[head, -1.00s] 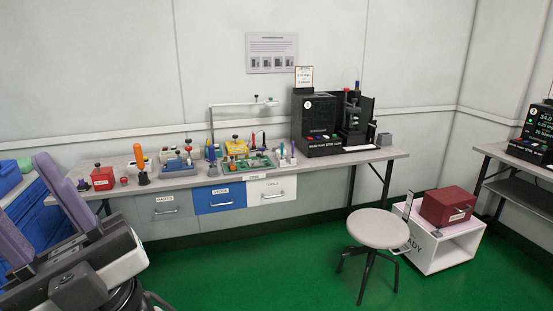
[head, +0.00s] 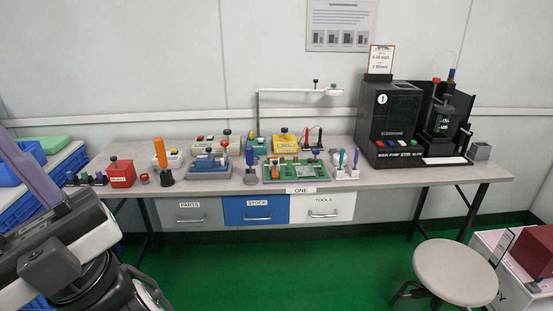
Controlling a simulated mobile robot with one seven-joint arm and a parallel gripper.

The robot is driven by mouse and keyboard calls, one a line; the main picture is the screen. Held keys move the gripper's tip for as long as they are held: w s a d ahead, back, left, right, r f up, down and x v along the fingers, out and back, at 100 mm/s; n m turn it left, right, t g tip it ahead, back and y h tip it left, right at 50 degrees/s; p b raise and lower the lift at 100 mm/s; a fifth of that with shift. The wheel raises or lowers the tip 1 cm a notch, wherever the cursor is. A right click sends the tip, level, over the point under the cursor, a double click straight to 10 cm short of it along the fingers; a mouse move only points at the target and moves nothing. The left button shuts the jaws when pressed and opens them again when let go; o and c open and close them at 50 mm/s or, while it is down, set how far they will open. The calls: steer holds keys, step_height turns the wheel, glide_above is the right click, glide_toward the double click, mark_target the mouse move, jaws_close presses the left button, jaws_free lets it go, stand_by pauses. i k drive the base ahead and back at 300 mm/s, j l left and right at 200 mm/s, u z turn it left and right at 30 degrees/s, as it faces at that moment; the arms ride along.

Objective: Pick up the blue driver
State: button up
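A blue-handled tool (head: 249,158), which looks like the blue driver, stands upright in a dark round base (head: 250,179) near the front edge of the grey workbench (head: 420,178). Two slimmer tools, one teal (head: 341,158) and one purple-blue (head: 356,158), stand in a white holder to its right. My gripper (head: 30,180) is partly in view at the left edge, in front of and well left of the bench tools. One long purple finger shows; the other is not visible, so its opening cannot be told. It is far from the blue-handled tool.
An orange-handled driver (head: 160,152) and a red box (head: 122,174) stand left on the bench. A green circuit board (head: 295,171) lies right of the blue-handled tool. A black machine (head: 389,120) stands at the right. A stool (head: 455,272) stands on the green floor.

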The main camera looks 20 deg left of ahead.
mark_target(250, 152)
steer(key=i+j+u, duration=0.1)
steer(key=i+j, duration=0.15)
steer(key=i, duration=0.25)
steer(key=i+j, duration=0.2)
steer(key=i, duration=0.35)
steer(key=j+u, duration=0.05)
